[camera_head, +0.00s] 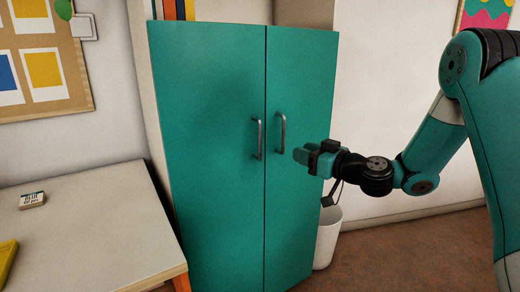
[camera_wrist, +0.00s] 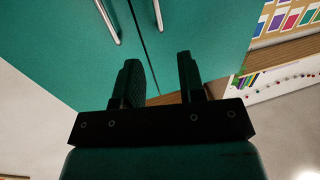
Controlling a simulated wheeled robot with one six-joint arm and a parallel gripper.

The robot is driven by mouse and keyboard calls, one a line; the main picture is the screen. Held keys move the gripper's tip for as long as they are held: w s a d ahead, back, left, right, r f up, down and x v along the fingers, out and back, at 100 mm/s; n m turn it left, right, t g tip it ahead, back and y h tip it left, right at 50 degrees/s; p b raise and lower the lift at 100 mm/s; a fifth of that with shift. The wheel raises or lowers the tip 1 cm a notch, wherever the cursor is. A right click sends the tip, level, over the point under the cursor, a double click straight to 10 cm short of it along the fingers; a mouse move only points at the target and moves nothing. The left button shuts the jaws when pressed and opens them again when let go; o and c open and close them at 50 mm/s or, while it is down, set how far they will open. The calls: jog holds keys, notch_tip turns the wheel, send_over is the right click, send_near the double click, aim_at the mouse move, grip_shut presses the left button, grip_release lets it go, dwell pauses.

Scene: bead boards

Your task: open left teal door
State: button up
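A tall teal cabinet stands at the centre of the head view, with a left teal door (camera_head: 205,150) and a right teal door (camera_head: 300,90). Both are shut, with a thin seam between them. The left door's grey bar handle (camera_head: 258,139) and the right door's handle (camera_head: 281,134) flank the seam. My gripper (camera_head: 301,154) is in front of the right door, to the right of both handles and a little lower. In the wrist view, my gripper (camera_wrist: 159,78) has its fingers apart with nothing between them. Two handles show beyond the fingertips, cut off at the top edge.
A light table (camera_head: 90,225) stands at the lower left, close to the cabinet, with a small box (camera_head: 32,200) and a yellow item (camera_head: 7,262) on it. A white bin (camera_head: 327,238) stands at the cabinet's right. Floor (camera_head: 420,245) is open at the lower right.

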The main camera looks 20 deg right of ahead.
jog(key=p, duration=0.6)
send_near(263, 137)
jog(key=w+a+r, duration=0.2)
jog(key=w+a, duration=0.1)
jog(key=a, duration=0.3)
jog(key=shift+w+a, duration=0.55)
jog(key=shift+a, duration=0.05)
jog(key=shift+c, duration=0.3)
grip_shut()
